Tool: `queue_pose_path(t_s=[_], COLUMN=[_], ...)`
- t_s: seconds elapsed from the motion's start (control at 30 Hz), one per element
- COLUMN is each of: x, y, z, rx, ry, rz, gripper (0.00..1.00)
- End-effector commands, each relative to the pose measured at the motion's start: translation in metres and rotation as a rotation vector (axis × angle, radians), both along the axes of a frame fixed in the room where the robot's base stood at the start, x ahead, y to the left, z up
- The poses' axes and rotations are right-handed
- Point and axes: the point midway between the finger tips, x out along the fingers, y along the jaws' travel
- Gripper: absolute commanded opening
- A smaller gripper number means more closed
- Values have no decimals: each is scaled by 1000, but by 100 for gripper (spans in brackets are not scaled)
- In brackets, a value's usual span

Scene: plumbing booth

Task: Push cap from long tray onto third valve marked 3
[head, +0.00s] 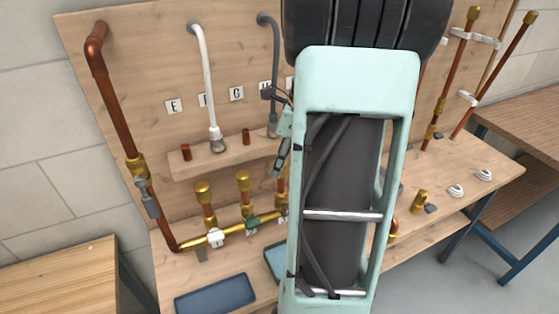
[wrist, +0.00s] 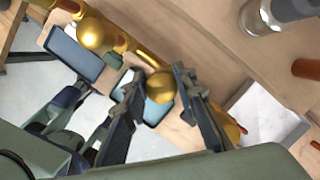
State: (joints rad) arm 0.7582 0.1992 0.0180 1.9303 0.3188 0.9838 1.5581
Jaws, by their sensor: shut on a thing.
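My gripper (wrist: 158,75) is shut on a rounded brass cap (wrist: 160,88), which shows between its two dark fingers in the wrist view. In the head view the gripper (head: 279,157) is partly hidden behind my arm, close to the third upright of the brass manifold. The third valve (head: 281,186) shows only as a sliver of copper stub beside my arm. Whether the cap touches or sits on that stub I cannot tell. The first upright (head: 204,193) and second upright (head: 243,184) have brass tops. A long blue tray (head: 215,293) lies front left and looks empty.
A teal tray (head: 272,262) lies beside the blue one, partly behind my arm. A wooden shelf (head: 225,156) with copper stubs stands behind the manifold. White and grey hoses hang above. A loose brass fitting (head: 420,201) and white rings lie on the right bench.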

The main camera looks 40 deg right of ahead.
Motion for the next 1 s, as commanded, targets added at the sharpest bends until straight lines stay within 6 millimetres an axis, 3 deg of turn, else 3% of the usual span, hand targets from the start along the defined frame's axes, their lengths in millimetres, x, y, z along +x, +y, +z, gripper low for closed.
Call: queue_pose_path(t_s=[0.37, 0.4, 0.57, 0.87, 1.0], x=[0, 0, 0, 0, -2], y=[0, 0, 0, 0, -3], z=[-5, -5, -5, -4, 9], rx=[0, 0, 0, 0, -3], ry=[0, 0, 0, 0, -3], rz=[0, 0, 0, 0, 0], gripper=[1, 28, 45, 46, 46])
